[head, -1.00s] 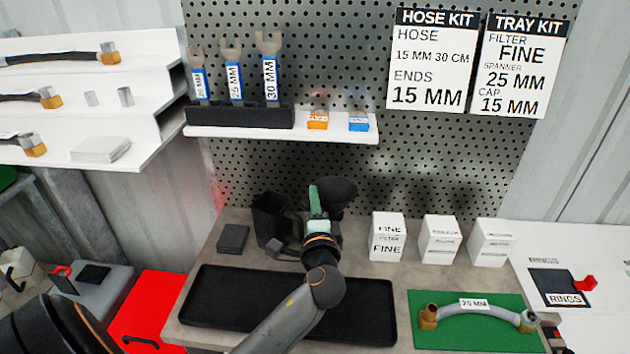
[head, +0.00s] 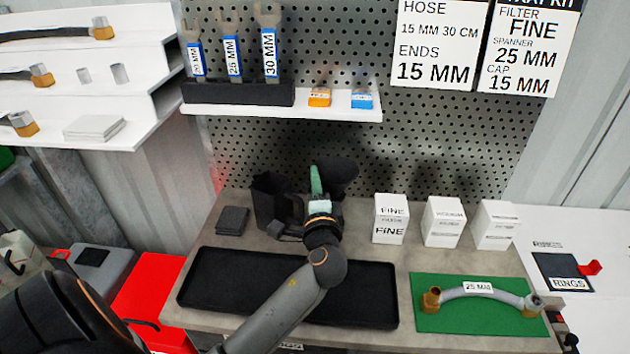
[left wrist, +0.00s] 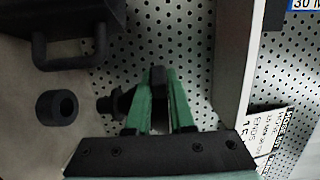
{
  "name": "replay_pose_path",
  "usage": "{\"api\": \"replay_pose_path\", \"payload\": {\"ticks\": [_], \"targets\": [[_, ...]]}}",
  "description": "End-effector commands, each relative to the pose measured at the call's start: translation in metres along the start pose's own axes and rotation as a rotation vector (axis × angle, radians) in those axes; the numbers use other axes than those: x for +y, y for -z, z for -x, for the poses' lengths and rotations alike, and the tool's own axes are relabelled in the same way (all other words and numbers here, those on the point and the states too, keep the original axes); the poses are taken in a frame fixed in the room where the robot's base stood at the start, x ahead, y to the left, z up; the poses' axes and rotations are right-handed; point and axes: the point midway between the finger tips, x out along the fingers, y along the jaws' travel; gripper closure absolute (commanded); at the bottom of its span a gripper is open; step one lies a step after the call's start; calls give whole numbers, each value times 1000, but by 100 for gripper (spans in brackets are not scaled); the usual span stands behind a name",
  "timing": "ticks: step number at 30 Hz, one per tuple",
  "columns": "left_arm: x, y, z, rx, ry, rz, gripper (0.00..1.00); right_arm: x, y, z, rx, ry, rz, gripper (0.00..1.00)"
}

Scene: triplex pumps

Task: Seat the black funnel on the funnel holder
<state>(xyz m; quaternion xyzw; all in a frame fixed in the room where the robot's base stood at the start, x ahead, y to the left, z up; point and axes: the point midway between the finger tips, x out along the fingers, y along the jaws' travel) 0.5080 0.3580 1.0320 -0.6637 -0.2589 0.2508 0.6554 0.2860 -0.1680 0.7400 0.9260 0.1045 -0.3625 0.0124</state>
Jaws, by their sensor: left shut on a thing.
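My left gripper (head: 316,184), with green fingers, is above the back of the bench. It is shut on the black funnel (head: 340,172), whose wide dark cone shows just right of the fingers. In the left wrist view the green fingers (left wrist: 160,100) close around a small black part; the funnel's cone is not clear there. A black ring-shaped piece (left wrist: 57,107) lies left of the fingers, apart from them. I cannot tell whether it is the funnel holder. My right gripper is not in view.
A black jug (head: 268,200) with a handle stands just left of the gripper. White filter boxes (head: 390,219) stand to the right. A black tray (head: 215,282) lies in front, beneath my arm. A green mat (head: 490,322) holds a hose. A shelf (head: 345,107) juts out above.

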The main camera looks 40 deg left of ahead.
Motion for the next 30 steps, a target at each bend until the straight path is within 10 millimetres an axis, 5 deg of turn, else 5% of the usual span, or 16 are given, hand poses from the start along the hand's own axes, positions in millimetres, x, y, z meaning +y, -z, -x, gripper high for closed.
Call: {"api": "replay_pose_path", "payload": {"ticks": [12,30], "targets": [[42,-1,0,-1,0,-1,100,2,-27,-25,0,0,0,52],[44,-1,0,0,0,-1,100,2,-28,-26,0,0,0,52]]}}
